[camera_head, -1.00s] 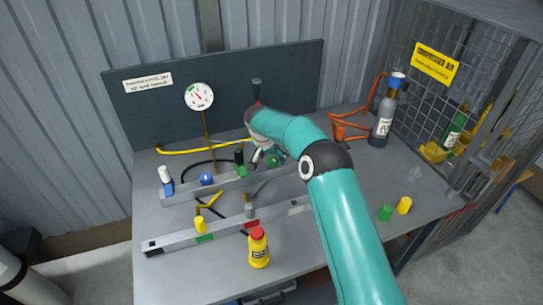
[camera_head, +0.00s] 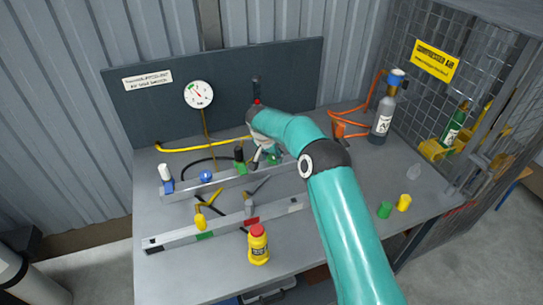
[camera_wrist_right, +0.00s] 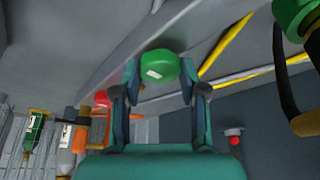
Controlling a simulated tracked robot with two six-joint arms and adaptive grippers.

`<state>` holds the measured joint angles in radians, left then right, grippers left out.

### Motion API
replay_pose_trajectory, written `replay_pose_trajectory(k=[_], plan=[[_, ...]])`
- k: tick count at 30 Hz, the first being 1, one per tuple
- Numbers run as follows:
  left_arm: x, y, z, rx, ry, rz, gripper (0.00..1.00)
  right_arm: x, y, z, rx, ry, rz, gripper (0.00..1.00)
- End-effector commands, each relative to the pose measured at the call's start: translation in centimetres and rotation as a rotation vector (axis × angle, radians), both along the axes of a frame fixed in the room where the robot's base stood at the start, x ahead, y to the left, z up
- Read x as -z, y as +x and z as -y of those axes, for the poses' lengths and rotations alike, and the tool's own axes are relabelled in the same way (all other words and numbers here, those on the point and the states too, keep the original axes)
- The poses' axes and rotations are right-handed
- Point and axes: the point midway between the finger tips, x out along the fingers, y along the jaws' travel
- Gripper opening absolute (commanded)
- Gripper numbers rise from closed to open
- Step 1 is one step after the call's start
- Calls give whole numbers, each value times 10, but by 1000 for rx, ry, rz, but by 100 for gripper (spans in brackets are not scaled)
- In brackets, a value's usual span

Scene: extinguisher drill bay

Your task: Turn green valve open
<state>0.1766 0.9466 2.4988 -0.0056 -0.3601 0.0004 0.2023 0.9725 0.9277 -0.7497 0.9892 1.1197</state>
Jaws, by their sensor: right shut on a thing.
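The green valve (camera_head: 273,160) is a round green knob at the right part of the back rail, partly hidden by my right arm in the head view. In the right wrist view the green valve (camera_wrist_right: 158,64) has a small white mark on its face. My right gripper (camera_wrist_right: 158,76) has a finger on each side of the knob and is shut on it. In the head view the right gripper (camera_head: 264,155) is small and partly covered by its own wrist. My left gripper is not in view.
A blue knob (camera_head: 206,177) and a green-and-black fitting (camera_head: 240,160) stand to the left on the back rail. A yellow bottle with a red cap (camera_head: 258,247) stands in front. A gauge (camera_head: 199,94) is on the back panel. A grey cylinder (camera_head: 383,118) stands at right.

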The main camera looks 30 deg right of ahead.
Motion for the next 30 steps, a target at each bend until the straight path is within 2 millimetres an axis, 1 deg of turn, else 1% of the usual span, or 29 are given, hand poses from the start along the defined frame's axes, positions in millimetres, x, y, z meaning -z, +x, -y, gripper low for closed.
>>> replay_pose_trajectory(k=[8, 14, 18, 23, 30], plan=[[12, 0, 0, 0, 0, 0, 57, 2, 0, 0, -86, 2, 4, 7], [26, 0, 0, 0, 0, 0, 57, 1, 0, 0, -223, 1, 6, 7], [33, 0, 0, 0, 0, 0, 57, 1, 0, 1, -348, 1, 6, 7], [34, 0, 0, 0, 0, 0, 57, -1, -1, 1, -499, 1, 6, 7], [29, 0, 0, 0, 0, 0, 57, -2, -1, 2, -726, 2, 6, 7]])
